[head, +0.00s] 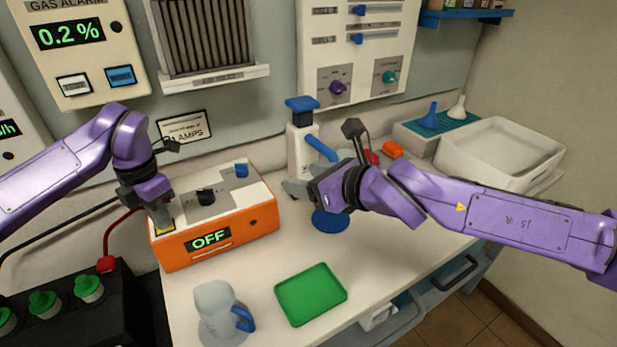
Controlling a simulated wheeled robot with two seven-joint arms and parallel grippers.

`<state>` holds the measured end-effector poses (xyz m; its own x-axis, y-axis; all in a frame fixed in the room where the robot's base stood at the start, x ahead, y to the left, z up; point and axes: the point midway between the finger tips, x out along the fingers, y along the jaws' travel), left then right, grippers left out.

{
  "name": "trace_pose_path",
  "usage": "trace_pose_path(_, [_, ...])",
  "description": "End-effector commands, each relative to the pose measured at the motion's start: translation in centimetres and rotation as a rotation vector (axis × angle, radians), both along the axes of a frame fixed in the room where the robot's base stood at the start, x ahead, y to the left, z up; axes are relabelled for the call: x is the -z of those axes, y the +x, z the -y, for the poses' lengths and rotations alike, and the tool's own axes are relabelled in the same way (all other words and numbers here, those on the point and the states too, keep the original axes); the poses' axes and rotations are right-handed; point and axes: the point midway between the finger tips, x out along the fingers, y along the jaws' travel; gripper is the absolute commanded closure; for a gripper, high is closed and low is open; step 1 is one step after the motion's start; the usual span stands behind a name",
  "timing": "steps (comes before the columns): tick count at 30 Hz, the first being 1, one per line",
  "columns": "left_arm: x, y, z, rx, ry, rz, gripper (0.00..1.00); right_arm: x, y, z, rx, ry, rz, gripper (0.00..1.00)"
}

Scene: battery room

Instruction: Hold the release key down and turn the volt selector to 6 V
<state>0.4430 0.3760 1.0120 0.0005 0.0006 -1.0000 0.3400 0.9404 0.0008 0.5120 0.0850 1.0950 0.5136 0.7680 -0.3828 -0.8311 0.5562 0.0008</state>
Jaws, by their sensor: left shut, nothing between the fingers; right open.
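The orange charger box (225,246) sits at the left of the counter, its front display reading OFF. Its grey and white top carries a black knob (205,197) and a smaller blue knob (241,170). The labels there are too small to read, so I cannot tell which is the volt selector. My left gripper (163,222) is shut and points down at the box's front left corner, over a yellow-edged patch (166,230). It hides most of what lies under it, probably the release key; contact is unclear. My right gripper (298,189) is open, right of the box, in front of the white dispenser.
The white dispenser (301,140) with blue top stands behind my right gripper. A clear jug (213,301) and a green tray (311,294) lie in front of the box. A black battery with green caps (68,311) is at lower left. Counter between box and tray is free.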

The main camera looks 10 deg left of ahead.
Motion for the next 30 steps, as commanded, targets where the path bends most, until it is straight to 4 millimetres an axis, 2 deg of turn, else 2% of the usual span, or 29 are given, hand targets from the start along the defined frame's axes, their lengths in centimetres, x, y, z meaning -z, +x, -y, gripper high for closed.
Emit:
trace_pose_path(9, [-0.2,0.0,0.0,0.000,0.000,-0.001,1.00,-0.2,0.0,0.1,0.000,0.000,0.000,0.40])
trace_pose_path(24, [-4.9,0.0,0.0,0.000,0.001,0.000,1.00,-5.0,0.0,0.0,0.000,0.000,0.000,0.40])
trace_pose_path(30, [-5.0,0.0,0.0,0.000,0.000,-0.001,1.00,-5.1,0.0,0.0,0.000,0.000,0.000,0.40])
